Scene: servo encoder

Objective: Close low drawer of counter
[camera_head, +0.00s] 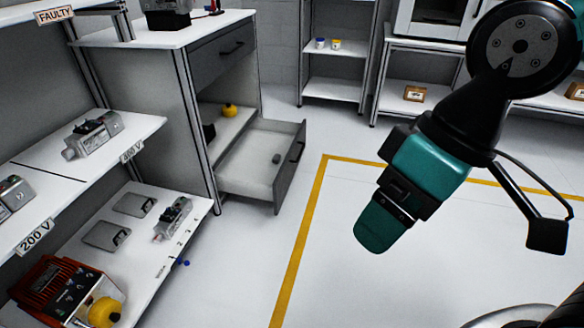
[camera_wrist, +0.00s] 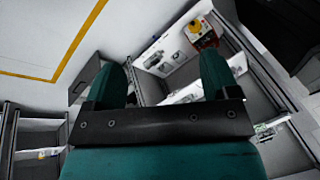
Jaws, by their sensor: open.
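The counter (camera_head: 145,90) stands left of centre in the head view, with a white top and grey sides. Its low drawer (camera_head: 286,168) is pulled out, with a grey front and dark handle facing right. A small dark grey object lies inside it (camera_head: 276,159). The upper drawer (camera_head: 222,52) is shut. My gripper (camera_head: 378,232) hangs in the air right of the low drawer, clear of it. In the wrist view, my gripper's two teal fingers (camera_wrist: 163,80) are spread with nothing held between them.
An open bay above the low drawer holds a yellow item (camera_head: 229,110). A shelf rack (camera_head: 120,150) with several devices stands at the left, near the counter. A yellow floor line (camera_head: 305,225) crosses the clear floor between drawer and gripper. Shelves (camera_head: 335,90) stand behind.

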